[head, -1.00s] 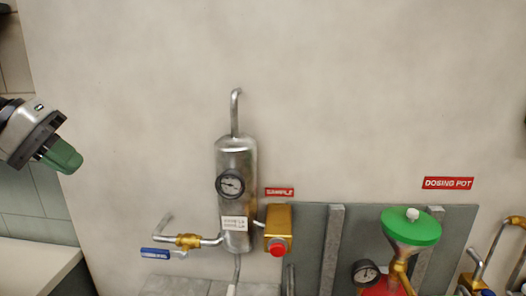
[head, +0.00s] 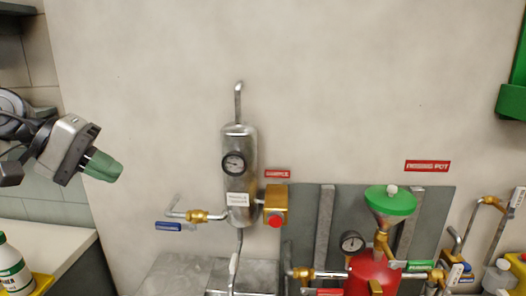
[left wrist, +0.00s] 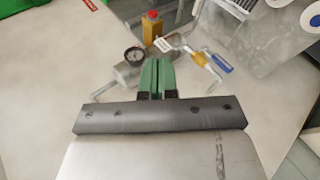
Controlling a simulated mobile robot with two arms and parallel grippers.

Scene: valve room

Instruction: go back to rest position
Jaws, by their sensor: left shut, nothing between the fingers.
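My left gripper (head: 103,165) is at the left of the head view, with green fingers pointing right. It is empty and clear of the fittings. In the left wrist view the two green fingers (left wrist: 157,76) lie together. A steel cylinder (head: 240,180) with a round gauge (head: 234,163) hangs on the wall to the right of the gripper. A blue-handled valve (head: 168,227) juts from its lower left, and a brass box with a red button (head: 275,220) sits at its right. My right gripper is not in view.
A red dosing pot (head: 372,273) with a green funnel lid (head: 390,202) stands at the lower right. A white bottle (head: 12,265) stands at the lower left by a pale counter (head: 60,235). The wall above the cylinder is bare.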

